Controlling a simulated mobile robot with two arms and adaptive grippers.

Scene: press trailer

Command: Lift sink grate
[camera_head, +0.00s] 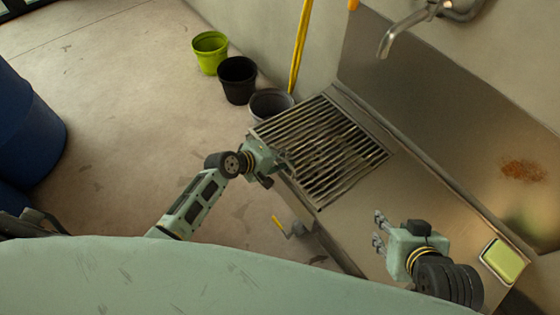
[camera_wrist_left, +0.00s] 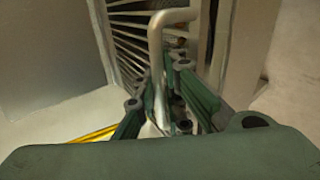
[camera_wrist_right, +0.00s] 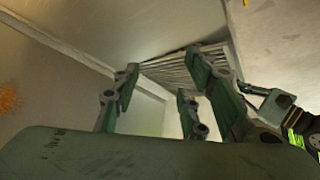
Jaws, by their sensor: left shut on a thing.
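The sink grate (camera_head: 322,150) is a square of dark parallel metal bars at the left end of the steel sink counter (camera_head: 352,225). Its bars also show in the left wrist view (camera_wrist_left: 128,58) and the right wrist view (camera_wrist_right: 185,66). My left gripper (camera_head: 284,163) is at the grate's near left edge. In the left wrist view it is shut on a bent metal handle (camera_wrist_left: 157,45) beside the bars. Whether the grate is raised is hard to tell. My right gripper (camera_head: 379,232) is open and empty above the counter, to the right of the grate.
A faucet (camera_head: 410,27) hangs over the back of the sink. A sponge (camera_head: 503,260) lies at the counter's right. Green (camera_head: 210,51), black (camera_head: 237,79) and grey (camera_head: 270,104) buckets stand by the wall beside a yellow pole (camera_head: 299,47). A blue barrel (camera_head: 25,130) stands left.

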